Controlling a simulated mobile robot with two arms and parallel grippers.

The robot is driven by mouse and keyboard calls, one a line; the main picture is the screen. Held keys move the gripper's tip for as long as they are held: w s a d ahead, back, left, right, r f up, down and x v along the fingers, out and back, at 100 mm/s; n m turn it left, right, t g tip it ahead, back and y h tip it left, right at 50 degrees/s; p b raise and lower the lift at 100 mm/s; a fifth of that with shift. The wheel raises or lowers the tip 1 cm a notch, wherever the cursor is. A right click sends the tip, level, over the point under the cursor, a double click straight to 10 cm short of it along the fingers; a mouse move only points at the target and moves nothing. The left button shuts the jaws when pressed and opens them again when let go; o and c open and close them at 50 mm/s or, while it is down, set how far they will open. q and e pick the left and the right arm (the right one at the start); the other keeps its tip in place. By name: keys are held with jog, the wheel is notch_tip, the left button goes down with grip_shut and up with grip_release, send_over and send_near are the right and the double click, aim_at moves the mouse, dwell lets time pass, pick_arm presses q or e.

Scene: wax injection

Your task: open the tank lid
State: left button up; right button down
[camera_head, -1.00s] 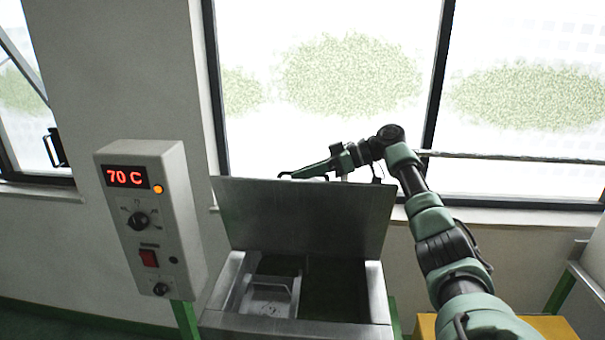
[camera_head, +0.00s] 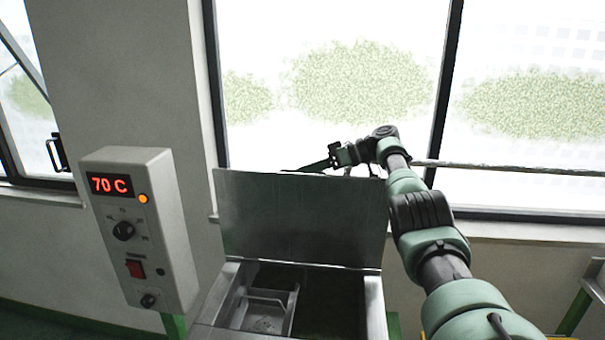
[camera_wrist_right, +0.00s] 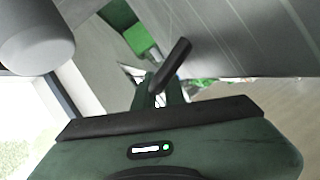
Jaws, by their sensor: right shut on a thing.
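The tank lid (camera_head: 300,220) is a flat grey metal plate standing raised, roughly upright, at the back of the open metal tank (camera_head: 375,305). My right gripper (camera_head: 318,166) is at the lid's top edge, partly hidden behind it. In the right wrist view its fingers (camera_wrist_right: 160,92) are shut around a dark bar (camera_wrist_right: 173,64) beside the lid's metal face (camera_wrist_right: 240,40); the bar looks like the lid's handle. My left gripper is not in view.
A control box (camera_head: 140,230) showing 70 C stands left of the tank. A tray-like metal insert (camera_head: 267,305) sits inside the tank. A window (camera_head: 330,60) and its sill are behind the lid. A metal frame stands at the far right.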

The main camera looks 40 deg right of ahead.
jog(key=shift+f, duration=0.1)
dwell(0.3)
jog(key=c, duration=1.5)
grip_release()
